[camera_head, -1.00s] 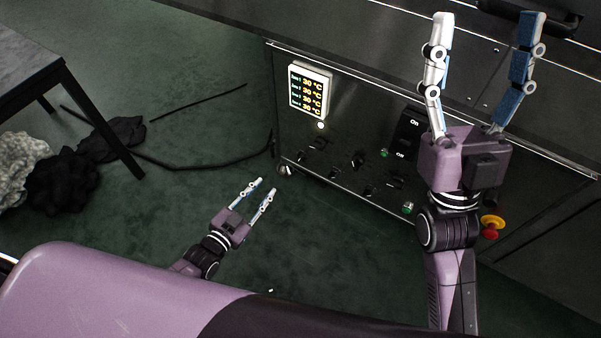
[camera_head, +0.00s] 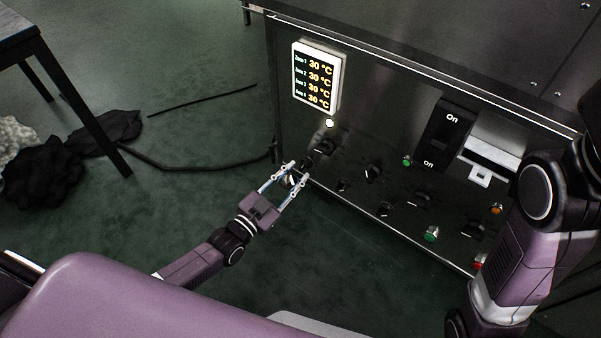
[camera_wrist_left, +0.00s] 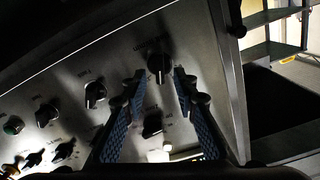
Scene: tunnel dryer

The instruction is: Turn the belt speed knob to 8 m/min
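The control panel (camera_head: 355,150) carries several black knobs with labels too small to read, so I cannot tell for certain which is the belt speed knob. My left gripper (camera_head: 293,172) is open at the panel's lower left corner, close to the leftmost knob (camera_head: 309,163). In the left wrist view, my left gripper (camera_wrist_left: 157,84) has a blue pad on each side of a black knob (camera_wrist_left: 158,67). Gaps show between the pads and this knob, and I cannot tell how far its tips are from the panel. My right gripper is out of view.
A lit display (camera_head: 318,78) reads 30 °C on several lines. An On switch (camera_head: 447,135), a green button (camera_head: 431,234) and more knobs (camera_head: 373,172) sit to the right. My right arm covers the panel's right end. A dark cable (camera_head: 200,168) lies on the floor.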

